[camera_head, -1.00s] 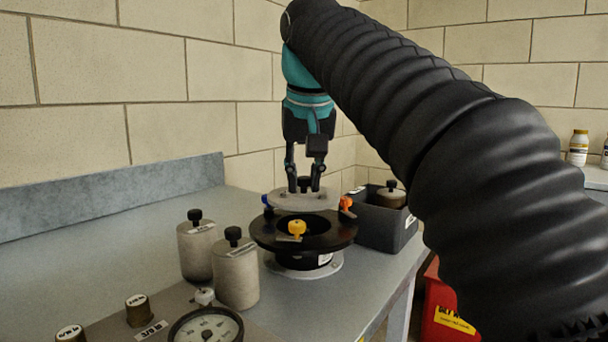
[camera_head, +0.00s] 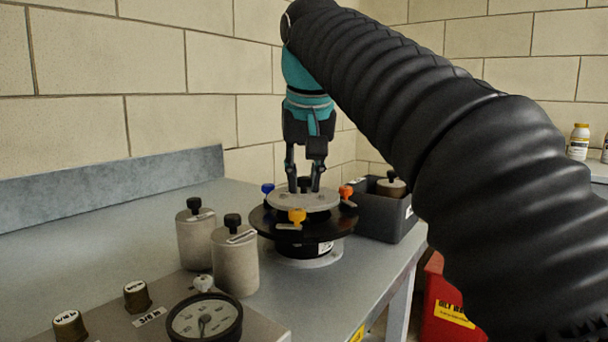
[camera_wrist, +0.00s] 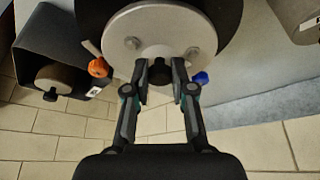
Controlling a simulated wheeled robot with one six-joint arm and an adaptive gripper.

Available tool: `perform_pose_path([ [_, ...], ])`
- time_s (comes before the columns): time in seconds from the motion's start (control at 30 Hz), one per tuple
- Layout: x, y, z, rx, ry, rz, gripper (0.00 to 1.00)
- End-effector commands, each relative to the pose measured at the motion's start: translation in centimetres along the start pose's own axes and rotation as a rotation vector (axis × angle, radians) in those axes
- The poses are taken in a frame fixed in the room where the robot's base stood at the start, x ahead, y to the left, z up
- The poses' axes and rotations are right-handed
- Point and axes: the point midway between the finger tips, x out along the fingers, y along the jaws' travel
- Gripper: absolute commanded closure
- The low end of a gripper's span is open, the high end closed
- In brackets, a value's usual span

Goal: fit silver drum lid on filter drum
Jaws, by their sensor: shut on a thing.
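The silver drum lid (camera_head: 290,200) is a round pale disc with a black knob (camera_wrist: 159,72) at its centre. My gripper (camera_head: 304,190) is shut on that knob from above. The lid sits level at the middle of the filter drum's wide black flange (camera_head: 270,226), covering its opening. I cannot tell whether it is fully seated. Around the flange are an orange clamp (camera_head: 346,192), a yellow clamp (camera_head: 297,216) and a blue clamp (camera_head: 267,189). The wrist view also shows the lid (camera_wrist: 190,25), the orange clamp (camera_wrist: 98,68) and the blue clamp (camera_wrist: 201,78).
Two grey canisters with black knobs (camera_head: 196,240) (camera_head: 235,262) stand left of the drum. A dark bin (camera_head: 385,218) holding another canister stands close at its right. A gauge (camera_head: 205,318) is in front. The bench's back left is clear.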

Motion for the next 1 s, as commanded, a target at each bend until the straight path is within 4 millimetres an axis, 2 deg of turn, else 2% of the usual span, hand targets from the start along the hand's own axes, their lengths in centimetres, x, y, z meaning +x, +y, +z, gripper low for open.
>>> perform_pose_path([
  [0.23, 1.4, 0.0, 0.6, 0.0, 0.001, 0.0, 1.0],
  [1.0, 2.0, 0.0, 0.9, 0.0, 0.003, -0.001, 1.0],
])
